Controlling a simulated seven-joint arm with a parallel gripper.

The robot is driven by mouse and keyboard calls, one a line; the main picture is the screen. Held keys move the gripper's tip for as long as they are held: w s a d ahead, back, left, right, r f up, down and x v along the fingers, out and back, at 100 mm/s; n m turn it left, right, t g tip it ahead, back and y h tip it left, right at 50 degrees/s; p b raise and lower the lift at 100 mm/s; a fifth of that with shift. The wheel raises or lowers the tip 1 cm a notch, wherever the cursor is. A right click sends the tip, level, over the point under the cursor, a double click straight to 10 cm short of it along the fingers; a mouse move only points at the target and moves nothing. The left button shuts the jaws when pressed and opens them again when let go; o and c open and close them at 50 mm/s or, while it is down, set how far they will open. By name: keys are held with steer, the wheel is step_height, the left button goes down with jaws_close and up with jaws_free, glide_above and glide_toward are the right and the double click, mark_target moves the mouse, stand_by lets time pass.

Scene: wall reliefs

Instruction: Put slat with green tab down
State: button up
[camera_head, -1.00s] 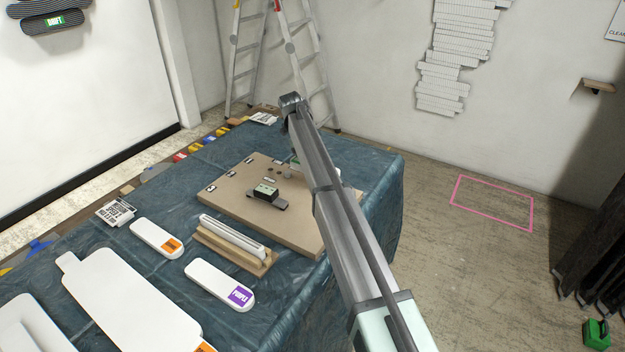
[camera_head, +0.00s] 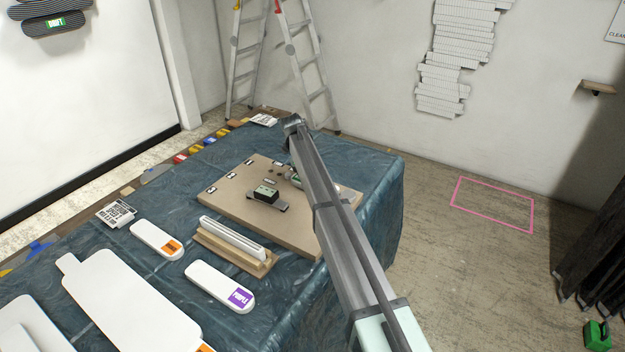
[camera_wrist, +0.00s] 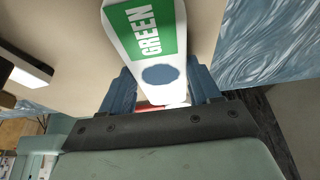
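The slat with the green tab (camera_wrist: 150,42) is white, with a green patch reading GREEN and a blue-grey oval below it. It lies between the two blue fingers of my gripper (camera_wrist: 162,92) in the wrist view, and both fingers appear to press its sides. In the head view, a small part of the slat (camera_head: 296,180) shows beside my arm, over the tan board (camera_head: 225,205). My arm hides the rest, and I cannot tell whether the slat touches the board.
A wooden holder (camera_head: 235,254) with white slats stands in front. An orange-tab slat (camera_head: 152,236) and a purple-tab slat (camera_head: 212,283) lie on the blue cloth (camera_head: 165,300). A ladder (camera_head: 305,65) stands behind.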

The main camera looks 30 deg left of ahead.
steer(key=o, duration=0.4)
steer(key=shift+o, duration=0.2)
steer(key=v, duration=1.2)
steer(key=shift+r, duration=0.1)
